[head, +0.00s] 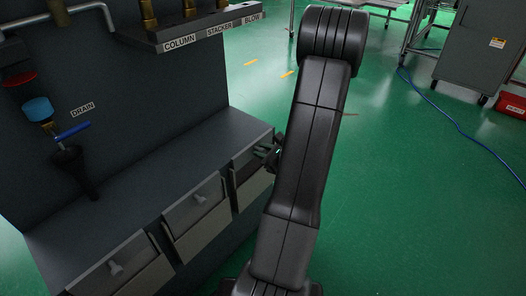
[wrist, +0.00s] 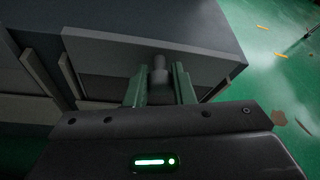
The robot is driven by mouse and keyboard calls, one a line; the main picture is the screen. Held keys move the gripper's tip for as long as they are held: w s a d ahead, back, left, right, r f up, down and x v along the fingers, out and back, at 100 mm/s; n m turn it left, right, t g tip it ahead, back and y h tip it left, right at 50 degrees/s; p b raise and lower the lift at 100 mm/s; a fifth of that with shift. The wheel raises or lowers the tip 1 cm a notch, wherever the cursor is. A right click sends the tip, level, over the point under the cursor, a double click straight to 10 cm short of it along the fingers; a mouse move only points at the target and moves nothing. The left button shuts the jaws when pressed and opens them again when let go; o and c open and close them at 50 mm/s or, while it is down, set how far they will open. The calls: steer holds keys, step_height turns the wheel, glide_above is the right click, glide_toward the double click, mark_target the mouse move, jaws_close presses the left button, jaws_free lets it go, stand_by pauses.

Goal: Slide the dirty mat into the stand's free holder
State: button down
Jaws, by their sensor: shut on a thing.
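I cannot make out a dirty mat or a stand with holders in either view. My gripper (wrist: 158,84) is shut on the round grey knob (wrist: 158,66) of a drawer, with one finger on each side of it. The drawer front (wrist: 105,54) is grey and lies just ahead of the fingers in the wrist view. In the head view this is the rightmost drawer (head: 250,183) of the dark grey bench, and my arm hides part of it and most of my gripper (head: 268,155).
The bench has a middle drawer (head: 198,216) and a left drawer (head: 122,272), both with knobs. A blue-handled drain valve (head: 72,131) hangs over the bench top (head: 150,180). Green floor (head: 410,190) is open to the right, with a blue hose (head: 455,122) and a grey cabinet (head: 478,50).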

stand_by(0.4)
steer(key=c, duration=1.1)
jaws_free()
steer(key=shift+c, duration=0.2)
steer(key=shift+r, duration=0.1)
steer(key=p+v, duration=0.3)
steer(key=v, duration=1.1)
steer(key=shift+w, duration=0.15)
steer(key=b+x, duration=0.3)
steer(key=x, duration=1)
steer(key=shift+a+f, duration=0.2)
steer(key=shift+f, duration=0.1)
steer(key=shift+w+a+r, duration=0.15)
steer(key=shift+w+a, duration=0.05)
steer(key=shift+r+p, duration=0.55)
steer(key=shift+p, duration=0.05)
